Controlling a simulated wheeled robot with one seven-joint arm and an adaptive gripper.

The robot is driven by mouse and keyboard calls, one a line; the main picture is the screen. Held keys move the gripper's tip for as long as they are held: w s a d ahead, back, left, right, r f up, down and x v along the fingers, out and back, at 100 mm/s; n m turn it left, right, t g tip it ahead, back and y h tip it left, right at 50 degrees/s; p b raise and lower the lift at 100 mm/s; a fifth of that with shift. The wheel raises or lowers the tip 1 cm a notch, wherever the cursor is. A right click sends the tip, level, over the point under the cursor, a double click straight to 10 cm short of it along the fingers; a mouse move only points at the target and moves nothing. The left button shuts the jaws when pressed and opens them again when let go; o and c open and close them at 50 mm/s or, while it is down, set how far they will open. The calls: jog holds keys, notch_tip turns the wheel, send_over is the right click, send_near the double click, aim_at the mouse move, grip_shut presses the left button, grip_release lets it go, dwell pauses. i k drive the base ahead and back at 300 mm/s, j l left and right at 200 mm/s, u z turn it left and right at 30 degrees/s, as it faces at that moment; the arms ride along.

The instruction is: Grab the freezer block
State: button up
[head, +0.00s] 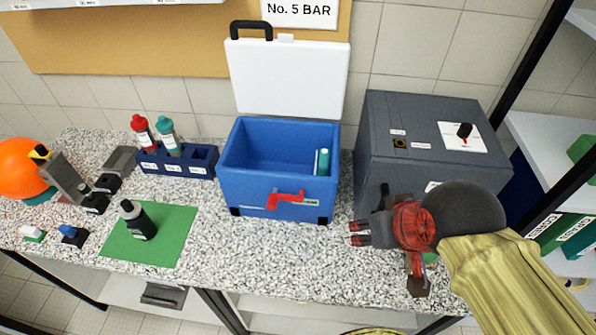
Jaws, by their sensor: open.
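A blue cool box (262,190) stands open on the speckled counter, its white lid (288,75) raised behind it. A small upright teal piece with a pale top (322,162) is inside at the right wall; it may be the freezer block, but I cannot tell for sure. My gripper (355,233) is open and seems empty. It points left, low in front of the grey machine, to the right of the box's front corner and apart from the box. The arm hides part of the machine's front.
A red latch (286,199) sticks out from the box front. The grey machine (430,140) stands close at right. A blue rack with bottles (178,163) is at left. A dark bottle (138,218) stands on a green mat (172,243). The counter in front of the box is clear.

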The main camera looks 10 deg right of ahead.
aim_at(323, 161)
jog(key=j+z, duration=0.15)
jog(key=z, duration=2.15)
jog(key=k+j+z, duration=0.15)
jog(key=k+j, duration=0.4)
jog(key=k+j+z, duration=0.15)
jog(key=k+j, duration=0.3)
jog(key=k, duration=0.25)
